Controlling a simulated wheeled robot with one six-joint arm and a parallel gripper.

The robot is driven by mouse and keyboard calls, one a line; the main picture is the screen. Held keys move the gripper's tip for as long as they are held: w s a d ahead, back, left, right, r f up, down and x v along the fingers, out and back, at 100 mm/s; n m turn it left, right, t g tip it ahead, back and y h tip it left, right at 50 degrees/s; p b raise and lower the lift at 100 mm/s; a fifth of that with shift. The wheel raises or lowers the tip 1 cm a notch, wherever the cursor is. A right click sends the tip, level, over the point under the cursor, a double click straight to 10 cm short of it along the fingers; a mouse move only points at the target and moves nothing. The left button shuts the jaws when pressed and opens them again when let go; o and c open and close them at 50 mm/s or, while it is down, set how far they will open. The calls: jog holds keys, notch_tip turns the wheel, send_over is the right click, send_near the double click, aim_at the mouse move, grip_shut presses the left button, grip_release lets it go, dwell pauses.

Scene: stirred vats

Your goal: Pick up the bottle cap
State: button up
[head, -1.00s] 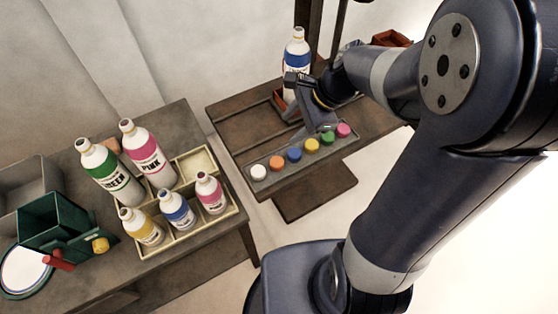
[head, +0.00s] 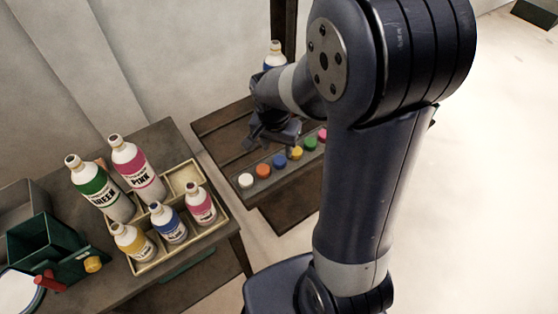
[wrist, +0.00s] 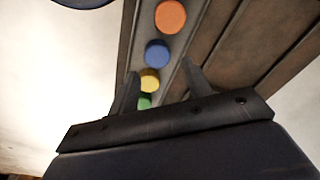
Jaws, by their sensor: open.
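A row of bottle caps lies on a grey strip (head: 250,195) at the front of the far bench: white (head: 245,181), orange (head: 263,171), blue (head: 279,160), yellow (head: 295,153), green (head: 310,144) and pink (head: 322,134). My gripper (head: 274,140) is above the bench, just behind the row's middle in the head view. In the wrist view my gripper (wrist: 159,68) is open with nothing held.
A blue-labelled bottle (head: 274,54) stands at the back of the bench, partly behind my arm. The left table holds a divided cream tray (head: 222,214) with several bottles, larger green (head: 95,188) and pink (head: 137,168) bottles, and a dark green box (head: 40,245).

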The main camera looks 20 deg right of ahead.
aim_at(280, 159)
jog(key=shift+w+d+f, duration=0.1)
jog(key=shift+d+f, duration=0.1)
jog(key=shift+f, duration=1.15)
jog(key=shift+w+d+f, duration=0.1)
jog(key=shift+d+f, duration=0.05)
jog(key=shift+f, duration=1.15)
jog(key=shift+s, duration=0.1)
jog(key=c, duration=0.7)
jog(key=shift+c, duration=0.2)
